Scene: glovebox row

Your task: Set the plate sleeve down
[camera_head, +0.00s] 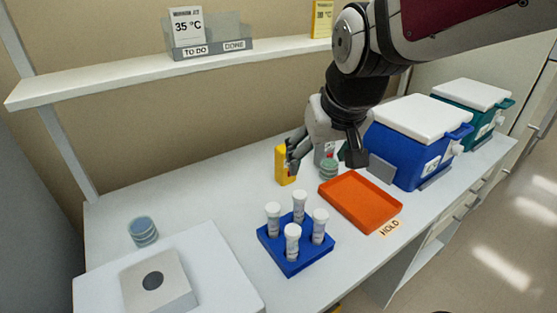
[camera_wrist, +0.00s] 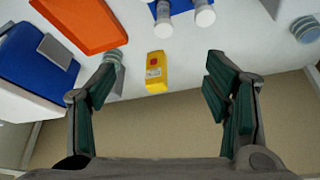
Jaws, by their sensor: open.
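My gripper (camera_head: 322,158) is open with nothing between its fingers, above the back of the bench. Its spread fingers also show in the wrist view (camera_wrist: 160,78). Another stack of round blue-grey plates (camera_head: 143,232) stands at the bench's left and shows at upper right in the wrist view (camera_wrist: 305,29). I cannot tell which stack is the plate sleeve.
A yellow device (camera_head: 283,165) with a red button stands close to my gripper. The orange tray (camera_head: 362,201) is by the HOLD label (camera_head: 390,228). A blue rack (camera_head: 295,254) holds several capped tubes. Blue (camera_head: 405,155) and teal (camera_head: 488,118) lidded boxes stand at right.

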